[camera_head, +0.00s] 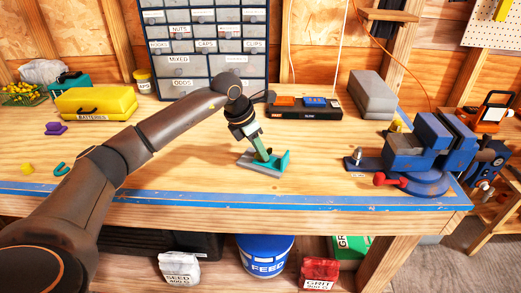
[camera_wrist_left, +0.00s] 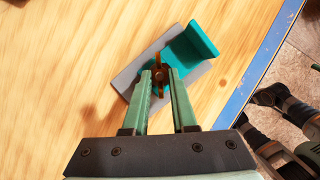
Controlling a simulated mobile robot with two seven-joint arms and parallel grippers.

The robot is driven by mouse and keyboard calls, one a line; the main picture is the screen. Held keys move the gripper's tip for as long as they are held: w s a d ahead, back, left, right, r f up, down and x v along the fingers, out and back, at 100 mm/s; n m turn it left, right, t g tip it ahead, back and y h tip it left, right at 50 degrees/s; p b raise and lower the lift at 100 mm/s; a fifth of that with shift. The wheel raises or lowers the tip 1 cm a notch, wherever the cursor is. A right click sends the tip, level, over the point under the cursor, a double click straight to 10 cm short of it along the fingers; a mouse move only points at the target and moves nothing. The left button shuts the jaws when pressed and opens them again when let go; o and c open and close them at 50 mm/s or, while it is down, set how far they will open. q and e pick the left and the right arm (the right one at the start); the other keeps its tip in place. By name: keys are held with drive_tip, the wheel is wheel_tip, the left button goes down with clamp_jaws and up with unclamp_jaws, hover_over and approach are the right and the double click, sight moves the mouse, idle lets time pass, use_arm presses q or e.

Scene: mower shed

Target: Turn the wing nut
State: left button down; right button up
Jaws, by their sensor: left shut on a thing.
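The wing nut (camera_wrist_left: 159,73) is a small brown-orange piece on the teal bracket (camera_wrist_left: 192,52), which lies on a grey plate (camera_wrist_left: 125,79). In the head view the teal bracket (camera_head: 279,161) and its grey base (camera_head: 256,166) lie on the middle of the bench. My left gripper (camera_wrist_left: 160,76) has its two green fingers on either side of the wing nut and is shut on it. In the head view my left gripper (camera_head: 262,155) points down at the bracket and hides the wing nut. My right gripper is not in view.
A blue vise (camera_head: 425,150) stands at the right end of the bench. A yellow BATTERIES case (camera_head: 97,102) stands at the left. A drawer cabinet (camera_head: 205,50) and a black charger (camera_head: 304,106) are behind. The wood around the bracket is clear.

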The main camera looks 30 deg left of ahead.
use_arm(q)
drive_tip(key=shift+r, duration=0.1)
idle(0.4)
drive_tip(key=c, duration=0.7)
unclamp_jaws()
drive_tip(key=v, duration=1.2)
drive_tip(key=shift+r+b, duration=0.2)
drive_tip(key=shift+b, duration=0.2)
drive_tip(key=shift+a, duration=0.15)
